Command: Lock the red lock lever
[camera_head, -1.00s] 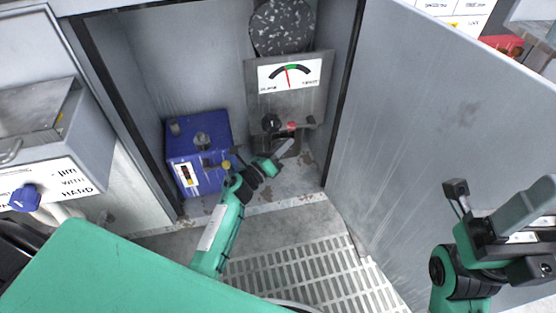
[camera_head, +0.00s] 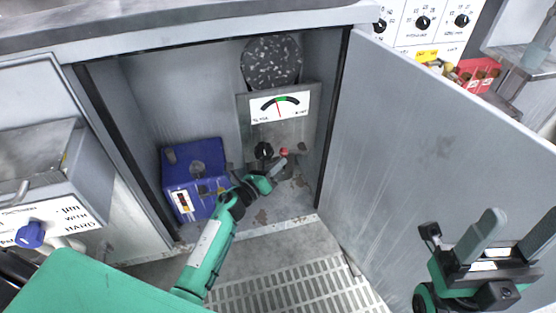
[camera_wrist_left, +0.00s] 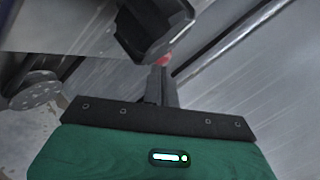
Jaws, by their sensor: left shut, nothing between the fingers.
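The red lock lever (camera_head: 284,152) shows as a small red tip low on the grey gauge unit inside the open cabinet. My left gripper (camera_head: 280,163) is shut and empty, just below the red tip. In the left wrist view the red part (camera_wrist_left: 164,60) peeks out just beyond the closed fingers (camera_wrist_left: 162,84), mostly hidden by them and a black knob (camera_wrist_left: 150,28). I cannot tell whether the fingers touch the lever. My right gripper (camera_head: 516,232) is open and empty in front of the cabinet door, at the lower right.
A blue box (camera_head: 195,165) stands left of the gauge unit (camera_head: 279,107). The black knob (camera_head: 264,151) sits just left of the lever. The open door (camera_head: 430,130) bounds the right side. A grated floor (camera_head: 300,285) lies in front of the cabinet.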

